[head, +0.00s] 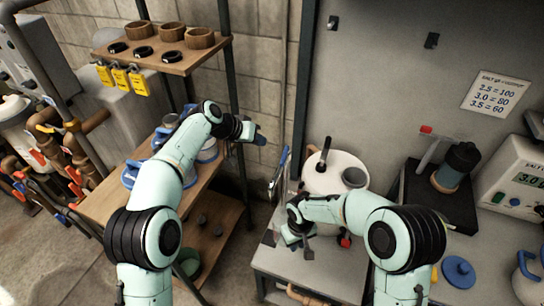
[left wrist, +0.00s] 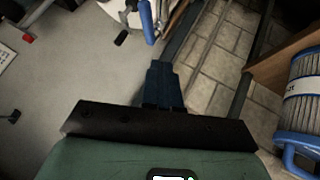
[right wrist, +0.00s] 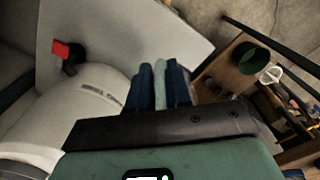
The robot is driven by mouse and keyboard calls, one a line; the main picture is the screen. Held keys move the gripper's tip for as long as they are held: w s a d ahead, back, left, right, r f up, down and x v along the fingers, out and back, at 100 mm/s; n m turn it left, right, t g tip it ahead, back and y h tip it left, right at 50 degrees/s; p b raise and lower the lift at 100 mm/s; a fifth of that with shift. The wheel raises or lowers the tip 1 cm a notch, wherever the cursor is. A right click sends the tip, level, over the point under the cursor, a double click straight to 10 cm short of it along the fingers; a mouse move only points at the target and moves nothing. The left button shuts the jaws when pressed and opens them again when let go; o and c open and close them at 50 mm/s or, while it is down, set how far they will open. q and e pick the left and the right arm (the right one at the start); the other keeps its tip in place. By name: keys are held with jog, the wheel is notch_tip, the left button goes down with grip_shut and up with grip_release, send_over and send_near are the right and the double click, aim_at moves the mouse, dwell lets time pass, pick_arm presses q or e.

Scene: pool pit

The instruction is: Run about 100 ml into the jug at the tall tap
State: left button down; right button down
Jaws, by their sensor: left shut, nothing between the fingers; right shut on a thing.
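My right gripper (head: 296,236) is low in front of the white tub (head: 335,175). Its dark blue fingers (right wrist: 158,85) are shut on a thin pale green piece (right wrist: 160,82) in the right wrist view. I cannot tell whether this piece belongs to the jug; the forearm and gripper hide most of it. A slim grey upright with a red top (head: 427,131), perhaps the tall tap, stands at the right on the bench. A lower red tap handle (head: 346,241) is at the tub's foot, also in the right wrist view (right wrist: 61,49). My left gripper (head: 258,138) is shut and empty beside the shelves.
A dark blue cylinder (head: 458,160) stands on a black tray (head: 437,203). A white meter (head: 514,175) and a blue lid (head: 458,272) are farther right. Blue-handled vessels (head: 135,172) fill the left shelf. A blue bar (head: 280,170) stands between shelf and bench. The bench front is partly clear.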

aim_at(285, 156)
pick_arm(q)
jog(key=s+a+g, duration=0.1)
jog(key=a+g, duration=0.1)
jog(key=a, duration=0.3)
jog(key=w+d+f, duration=0.1)
jog(key=d+f, duration=0.6)
jog(key=d, duration=0.2)
